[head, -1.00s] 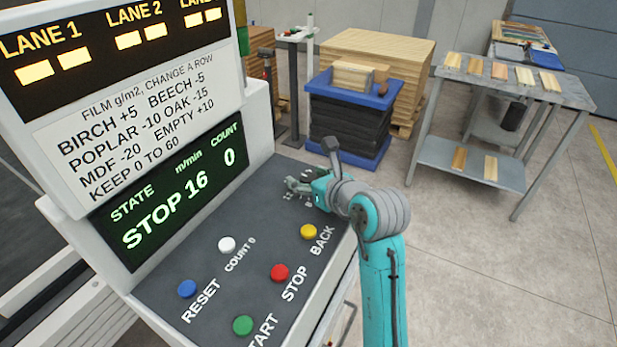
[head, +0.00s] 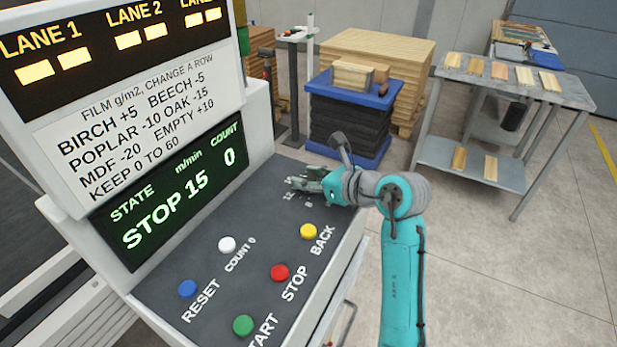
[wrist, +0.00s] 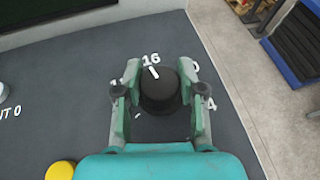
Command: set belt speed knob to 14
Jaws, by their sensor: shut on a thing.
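The belt speed knob (wrist: 159,92) is a round black dial with a white pointer line, seen in the wrist view. Its pointer is close to the printed 16. My gripper (wrist: 160,88) is shut on the knob, with one finger on each side. In the head view my gripper (head: 306,184) is at the far right of the sloped panel and hides most of the knob. The green display (head: 170,190) reads STOP, 15 m/min and count 0.
Blue (head: 188,288), white (head: 227,244), red (head: 279,272), green (head: 243,325) and yellow (head: 308,231) buttons stand on the panel (head: 200,270) near my arm. A blue-topped stack (head: 350,115) is behind the panel. A grey table (head: 450,145) with wood samples stands at right.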

